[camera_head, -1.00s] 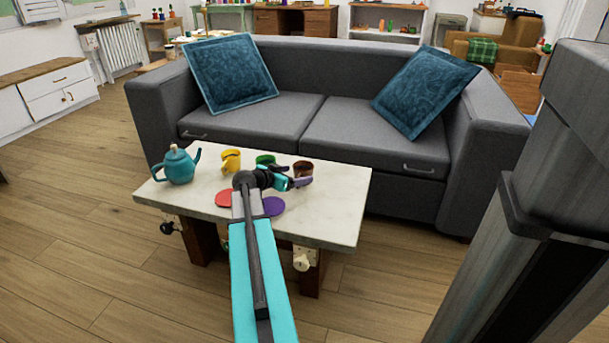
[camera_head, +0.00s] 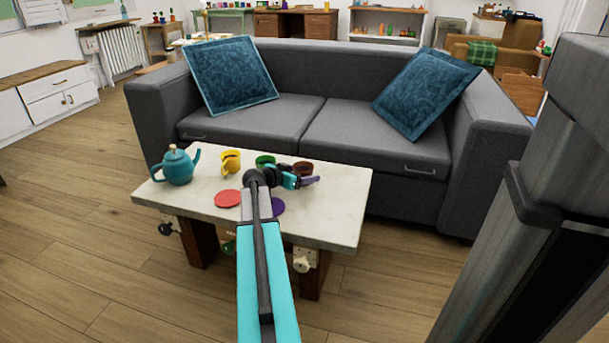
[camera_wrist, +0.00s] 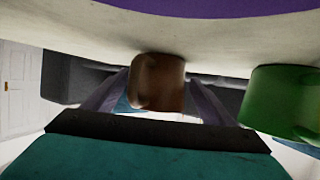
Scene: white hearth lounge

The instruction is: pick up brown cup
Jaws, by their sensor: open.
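The brown cup (camera_head: 304,168) stands at the right end of the row of cups on the white table. My gripper (camera_head: 309,180) is open and low over the table, just in front of the cup, partly covering it. In the wrist view, where the scene appears upside down, the brown cup (camera_wrist: 157,80) shows between the two purple fingers of my gripper (camera_wrist: 155,95). I cannot tell how far the cup is between them or whether they touch it.
A green cup (camera_head: 265,161) is left of the brown one, then a yellow cup (camera_head: 231,162) and a teal teapot (camera_head: 177,167). Red (camera_head: 228,198) and purple (camera_head: 278,206) discs lie on the table (camera_head: 335,215). A grey sofa (camera_head: 375,145) stands behind.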

